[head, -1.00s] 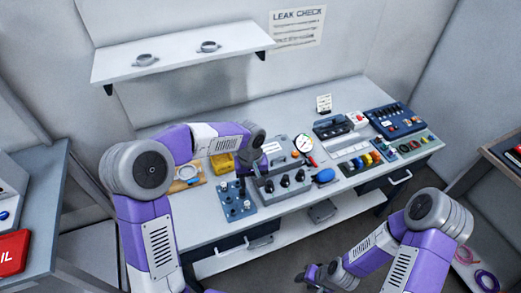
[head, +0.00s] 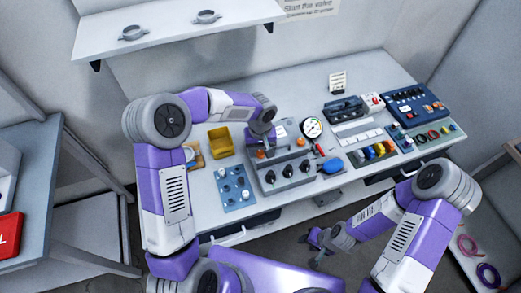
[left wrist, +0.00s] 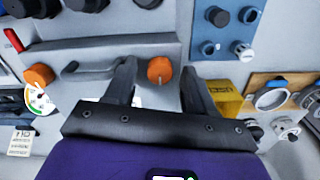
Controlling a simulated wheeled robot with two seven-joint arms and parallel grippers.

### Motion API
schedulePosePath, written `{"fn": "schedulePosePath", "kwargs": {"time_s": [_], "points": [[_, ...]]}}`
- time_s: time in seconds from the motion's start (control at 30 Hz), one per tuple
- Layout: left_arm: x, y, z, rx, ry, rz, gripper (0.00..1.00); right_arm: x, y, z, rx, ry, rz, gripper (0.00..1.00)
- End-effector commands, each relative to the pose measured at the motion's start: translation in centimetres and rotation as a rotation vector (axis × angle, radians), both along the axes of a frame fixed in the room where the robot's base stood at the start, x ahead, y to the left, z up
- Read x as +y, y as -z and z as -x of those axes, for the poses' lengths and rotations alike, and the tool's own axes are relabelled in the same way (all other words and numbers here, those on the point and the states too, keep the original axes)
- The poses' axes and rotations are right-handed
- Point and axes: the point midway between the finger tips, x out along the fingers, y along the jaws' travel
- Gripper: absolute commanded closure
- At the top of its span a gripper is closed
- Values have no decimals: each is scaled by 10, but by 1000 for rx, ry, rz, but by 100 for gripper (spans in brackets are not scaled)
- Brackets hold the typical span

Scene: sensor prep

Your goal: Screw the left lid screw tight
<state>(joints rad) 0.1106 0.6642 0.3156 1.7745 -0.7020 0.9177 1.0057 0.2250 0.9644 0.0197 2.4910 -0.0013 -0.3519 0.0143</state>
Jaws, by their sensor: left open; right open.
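A grey box (head: 290,165) stands on the workbench with an orange lid screw at each end of its lid. The left lid screw (head: 261,155) is partly covered by my left gripper (head: 262,145) in the head view. In the left wrist view, which is turned around, this left screw (left wrist: 160,70) shows between the open fingers of my left gripper (left wrist: 158,72), with no clear contact. The right lid screw (left wrist: 40,75) is further left there, past a grey handle (left wrist: 92,70). My right gripper (head: 317,243) is open and empty, low in front of the bench.
A pressure gauge (head: 312,127) and a red-handled valve stand right of the box. A yellow bin (head: 220,142) and a blue panel with pegs (head: 234,186) are on the left. Black knobs line the box front. A blue oval object (head: 332,166) lies at its right.

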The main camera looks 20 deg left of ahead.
Motion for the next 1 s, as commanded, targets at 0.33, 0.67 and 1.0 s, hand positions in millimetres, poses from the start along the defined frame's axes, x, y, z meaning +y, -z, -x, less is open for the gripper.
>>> {"fn": "schedulePosePath", "kwargs": {"time_s": [0.33, 0.67, 1.0], "points": [[0, 2, 0, -1, 0, 0, 56, 0, 0, 0, -1, 0, 0, 57], [0, 1, 0, -1, 0, 0, 100, 0, 0, 0, -1, 0, 0, 57], [0, 1, 0, -2, 68, -1, 100, 0, -1, 0, 0, 0, 0, 57]]}}
